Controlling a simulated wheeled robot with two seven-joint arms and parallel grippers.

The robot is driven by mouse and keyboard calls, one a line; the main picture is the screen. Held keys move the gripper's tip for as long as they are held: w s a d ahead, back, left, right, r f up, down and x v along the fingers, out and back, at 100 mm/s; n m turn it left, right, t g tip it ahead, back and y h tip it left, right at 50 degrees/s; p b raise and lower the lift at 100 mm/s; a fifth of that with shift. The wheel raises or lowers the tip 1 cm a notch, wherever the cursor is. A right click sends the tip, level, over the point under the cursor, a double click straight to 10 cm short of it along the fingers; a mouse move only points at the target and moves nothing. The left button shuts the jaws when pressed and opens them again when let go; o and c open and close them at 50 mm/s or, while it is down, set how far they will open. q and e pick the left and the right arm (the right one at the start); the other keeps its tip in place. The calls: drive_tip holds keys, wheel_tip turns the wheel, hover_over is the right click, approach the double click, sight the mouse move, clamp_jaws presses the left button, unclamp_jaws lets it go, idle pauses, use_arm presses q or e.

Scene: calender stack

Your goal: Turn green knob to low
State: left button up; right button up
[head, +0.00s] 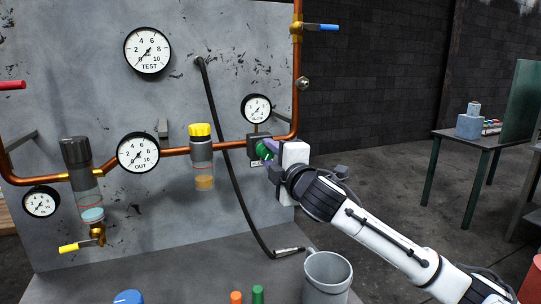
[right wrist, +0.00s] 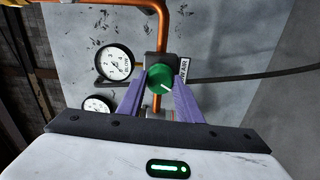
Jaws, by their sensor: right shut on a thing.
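The green knob (head: 263,151) sits on a dark regulator block (head: 254,141) on the copper pipe, below a small gauge (head: 257,108). My left gripper is not in view.
The grey panel carries the TEST gauge (head: 147,50), OUT gauge (head: 138,153), a yellow-capped filter (head: 202,157) and a black hose (head: 229,150). A blue-handled valve (head: 320,27) is above. A grey mug (head: 327,277) stands below my right arm.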

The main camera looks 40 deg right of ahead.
drive_tip(key=o, duration=1)
drive_tip(key=shift+o, duration=0.2)
drive_tip(key=b+v, duration=0.2)
drive_tip(key=v, duration=0.8)
drive_tip(key=shift+s, duration=0.2)
